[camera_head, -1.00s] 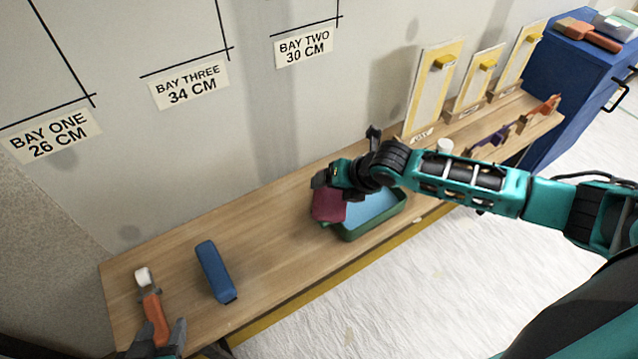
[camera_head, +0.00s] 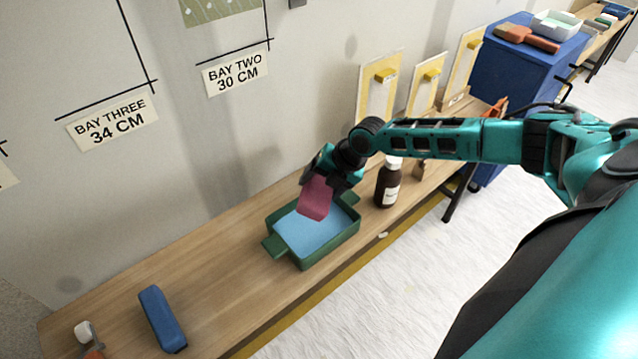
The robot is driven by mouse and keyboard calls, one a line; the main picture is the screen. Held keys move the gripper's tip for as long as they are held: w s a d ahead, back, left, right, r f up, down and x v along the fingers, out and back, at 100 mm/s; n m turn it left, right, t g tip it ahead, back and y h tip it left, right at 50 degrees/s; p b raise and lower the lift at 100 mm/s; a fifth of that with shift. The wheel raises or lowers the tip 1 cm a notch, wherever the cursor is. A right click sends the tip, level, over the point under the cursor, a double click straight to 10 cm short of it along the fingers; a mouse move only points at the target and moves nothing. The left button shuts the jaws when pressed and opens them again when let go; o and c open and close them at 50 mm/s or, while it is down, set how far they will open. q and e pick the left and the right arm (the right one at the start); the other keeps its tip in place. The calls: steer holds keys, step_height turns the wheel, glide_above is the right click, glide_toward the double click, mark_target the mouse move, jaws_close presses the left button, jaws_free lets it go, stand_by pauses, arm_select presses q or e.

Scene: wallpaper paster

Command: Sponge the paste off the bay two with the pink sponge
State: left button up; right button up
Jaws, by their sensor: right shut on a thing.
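The pink sponge (camera_head: 316,198) is held in my right gripper (camera_head: 326,176), which is shut on it. The sponge hangs over the green tray (camera_head: 330,254) of blue water. I cannot tell if its lower end touches the water. Bay two is marked on the wall by black lines and the sign BAY TWO 30 CM (camera_head: 235,73). A piece of green patterned wallpaper (camera_head: 215,8) shows at the top edge inside bay two. Any paste on it cannot be made out. My left gripper is out of view.
A blue block-like tool (camera_head: 162,318) and an orange-handled roller (camera_head: 88,338) lie on the bench's left part. A dark bottle (camera_head: 388,185) stands right of the tray. Yellow-edged boards (camera_head: 379,88) lean on the wall behind. A blue cabinet (camera_head: 520,72) is at the right.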

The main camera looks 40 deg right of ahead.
step_height(320, 180, down, 8)
steer(key=b, duration=0.5)
steer(key=shift+r+b, duration=0.25)
steer(key=shift+b, duration=0.15)
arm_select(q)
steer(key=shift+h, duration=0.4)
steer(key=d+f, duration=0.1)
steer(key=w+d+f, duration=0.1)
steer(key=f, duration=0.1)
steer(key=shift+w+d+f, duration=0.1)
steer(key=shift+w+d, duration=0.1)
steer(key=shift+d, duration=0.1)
arm_select(e)
steer(key=shift+f, duration=0.15)
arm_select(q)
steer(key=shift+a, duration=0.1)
arm_select(e)
steer(key=shift+f, duration=0.9)
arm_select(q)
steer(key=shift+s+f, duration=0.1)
arm_select(e)
steer(key=shift+f, duration=0.6)
